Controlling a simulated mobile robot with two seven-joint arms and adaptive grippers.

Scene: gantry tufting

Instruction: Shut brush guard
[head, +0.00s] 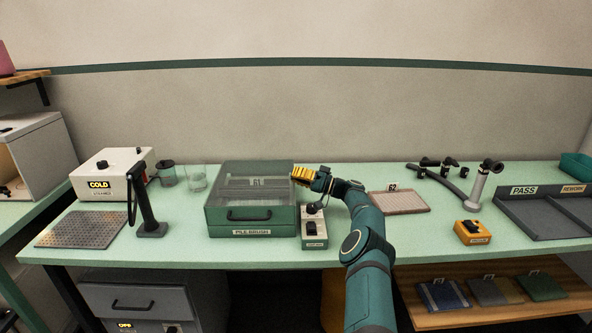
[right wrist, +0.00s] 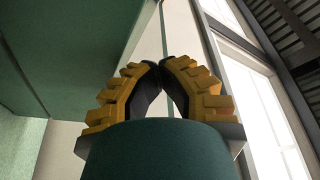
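The brush guard (head: 225,196) is a see-through cover with a dark green frame on the box labelled PILE BRUSH (head: 272,232). It appears to lie down over the box, with its dark handle (head: 249,214) at the front; a card marked 61 shows through it. My right gripper (head: 300,175), with yellow ribbed fingers, is at the box's right side near the back. In the right wrist view its fingertips (right wrist: 160,68) meet with nothing seen between them, close to a green surface. I cannot tell whether it touches the box. My left gripper is out of view.
A small switch box (head: 314,230) stands right of the brush box, close to my right arm. A COLD steamer (head: 112,175), a black stand (head: 147,205) and glass jars (head: 195,178) are to the left. A tan pad (head: 400,202) lies to the right.

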